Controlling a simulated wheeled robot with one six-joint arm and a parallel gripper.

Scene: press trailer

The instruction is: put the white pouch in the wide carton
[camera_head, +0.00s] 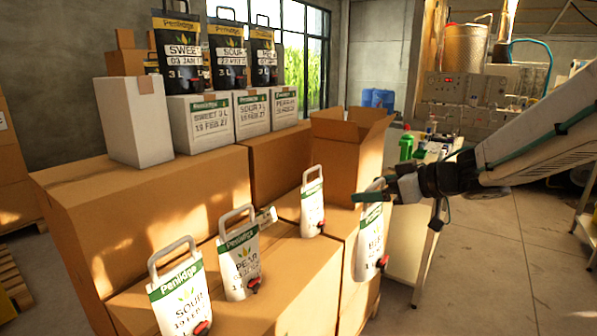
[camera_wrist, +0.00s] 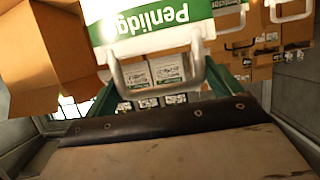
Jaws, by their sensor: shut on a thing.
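My gripper (camera_head: 372,192) is shut on the handle of a white pouch (camera_head: 369,240) with a green Penlidge band and a dark red tap. The pouch hangs upright beside the stacked cartons. In the wrist view the pouch's green-banded top (camera_wrist: 150,25) and pale handle show between my green fingers (camera_wrist: 165,88). An open brown carton (camera_head: 345,160) with raised flaps stands just left of and behind my gripper. It also shows at the left of the wrist view (camera_wrist: 40,65). Its inside is mostly hidden, and I cannot tell whether it is the wide one.
Three more white pouches (camera_head: 181,293), (camera_head: 241,262), (camera_head: 312,208) stand on closed brown cartons (camera_head: 130,205). White boxes (camera_head: 203,125) and black pouches (camera_head: 230,60) stand behind them. A bench (camera_head: 415,235) with small bottles is behind my gripper.

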